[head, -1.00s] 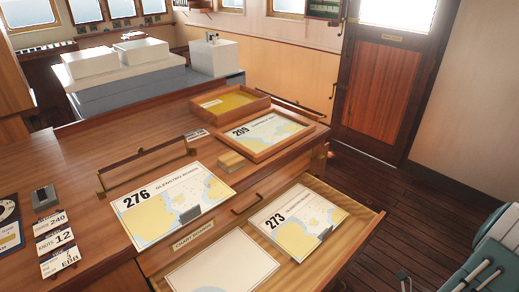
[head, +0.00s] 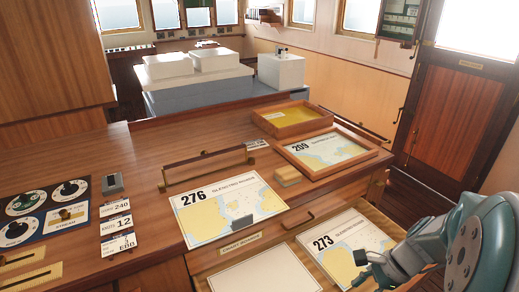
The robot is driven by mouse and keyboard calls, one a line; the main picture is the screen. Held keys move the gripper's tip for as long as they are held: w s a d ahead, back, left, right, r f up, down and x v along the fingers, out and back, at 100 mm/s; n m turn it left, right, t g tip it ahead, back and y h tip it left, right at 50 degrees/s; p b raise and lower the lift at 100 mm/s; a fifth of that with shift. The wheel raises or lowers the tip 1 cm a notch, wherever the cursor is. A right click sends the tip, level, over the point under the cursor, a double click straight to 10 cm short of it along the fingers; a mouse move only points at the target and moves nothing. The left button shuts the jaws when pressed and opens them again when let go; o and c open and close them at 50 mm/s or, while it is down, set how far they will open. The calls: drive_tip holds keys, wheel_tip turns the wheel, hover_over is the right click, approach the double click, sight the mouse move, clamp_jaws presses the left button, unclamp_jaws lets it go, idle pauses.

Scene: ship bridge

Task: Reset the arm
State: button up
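My arm shows at the lower right in the head view, grey-teal, with a large round joint close to the camera. Its narrower dark end, which seems to be my gripper (head: 378,272), is over the right part of the open chart drawer. It overlaps the lower right of chart 273 (head: 345,240). The fingers are not clear, so I cannot tell open from shut. I see nothing clearly held.
Chart 276 (head: 228,208) lies on the wooden desk with a grey clip on it. Chart 209 (head: 325,150) lies in a wooden frame beside an open yellow-lined box (head: 292,119). A blank sheet (head: 265,270) lies in the drawer. Dials (head: 42,212) are at left.

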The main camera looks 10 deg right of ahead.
drive_tip(key=s+a+r+n+t+h, duration=0.1)
drive_tip(key=a+r+n+t+h, duration=0.1)
drive_tip(key=a+r+n, duration=0.4)
drive_tip(key=s+a+r+n+t+h, duration=0.2)
drive_tip(key=a+r+n, duration=0.5)
drive_tip(key=n, duration=0.6)
drive_tip(key=shift+s+a+r+t+h, duration=0.3)
drive_tip(key=shift+r+h, duration=0.35)
drive_tip(key=shift+h, duration=0.25)
drive_tip(key=shift+d, duration=0.1)
